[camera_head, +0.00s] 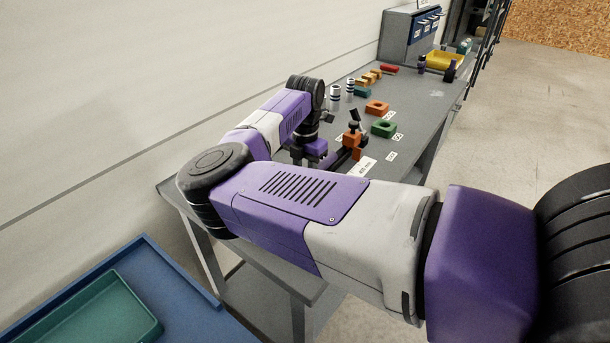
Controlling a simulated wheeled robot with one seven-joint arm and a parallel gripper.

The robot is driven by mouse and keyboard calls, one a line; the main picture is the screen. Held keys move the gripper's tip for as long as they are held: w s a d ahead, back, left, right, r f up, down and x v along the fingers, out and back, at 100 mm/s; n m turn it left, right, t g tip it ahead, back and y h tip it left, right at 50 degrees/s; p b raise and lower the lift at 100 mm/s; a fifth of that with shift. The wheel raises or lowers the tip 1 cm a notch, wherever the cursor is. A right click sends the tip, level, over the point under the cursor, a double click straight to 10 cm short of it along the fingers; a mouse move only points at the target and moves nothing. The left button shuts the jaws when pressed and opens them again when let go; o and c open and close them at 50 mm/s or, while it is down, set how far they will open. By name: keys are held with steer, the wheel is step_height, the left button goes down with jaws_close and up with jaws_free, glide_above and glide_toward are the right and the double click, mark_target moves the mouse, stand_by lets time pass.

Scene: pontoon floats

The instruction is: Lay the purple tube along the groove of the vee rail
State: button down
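My gripper (312,150) is over the near part of the grey bench, left of an orange clamp-like piece (353,143). Its fingers are mostly hidden, so I cannot tell whether it is open or holds anything. A dark rail-like piece (342,158) lies beside the gripper and runs toward the orange piece, with a white label card (362,167) in front. It may be the vee rail, but its groove does not show. I cannot make out the purple tube for certain; my arm's purple covers hide part of the bench.
The grey bench (425,95) runs along the wall. An orange block (377,107) and a green block (384,129) lie right of the gripper. Two banded cylinders (335,97) stand behind.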

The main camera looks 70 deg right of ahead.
steer(key=shift+f+b, duration=0.3)
steer(key=shift+f, duration=0.15)
steer(key=c, duration=0.9)
jaws_free()
steer(key=shift+c, duration=0.2)
step_height(320, 180, up, 8)
steer(key=shift+f+b, duration=0.1)
steer(key=shift+b, duration=0.6)
